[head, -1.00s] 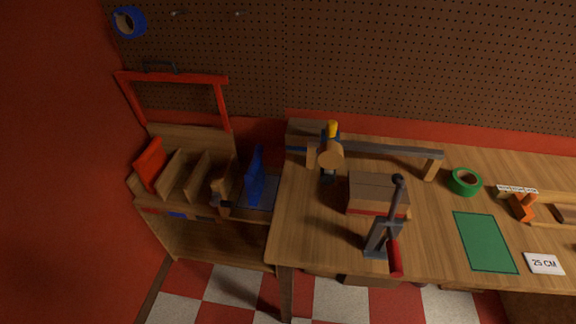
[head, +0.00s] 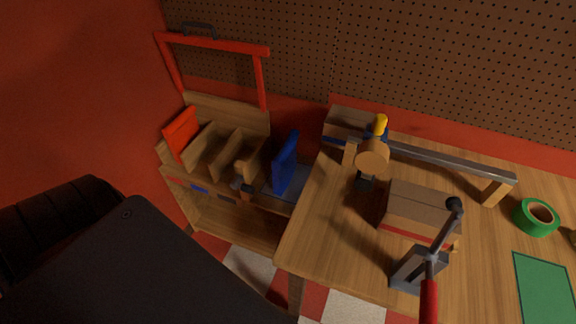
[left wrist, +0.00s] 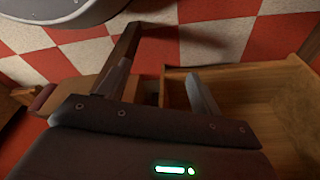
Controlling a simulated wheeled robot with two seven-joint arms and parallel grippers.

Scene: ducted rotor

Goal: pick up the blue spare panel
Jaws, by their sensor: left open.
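The blue spare panel (head: 285,163) stands nearly upright, leaning a little, on a grey pad (head: 299,180) at the right end of the wooden rack, beside the workbench. My left arm comes into the head view at the lower left, a large dark shape; its gripper fingers do not show there. In the left wrist view my left gripper (left wrist: 162,60) is open with nothing between its fingers, over the checkered floor. The panel does not show in that view. My right gripper is in neither view.
A wooden slotted rack (head: 213,150) holds a red panel (head: 181,133) at its left. A red frame (head: 213,43) rises behind. The workbench (head: 317,215) carries a toggle clamp (head: 422,262), a wooden block and green tape (head: 536,217). In the wrist view, a wooden box edge (left wrist: 235,72) lies close right.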

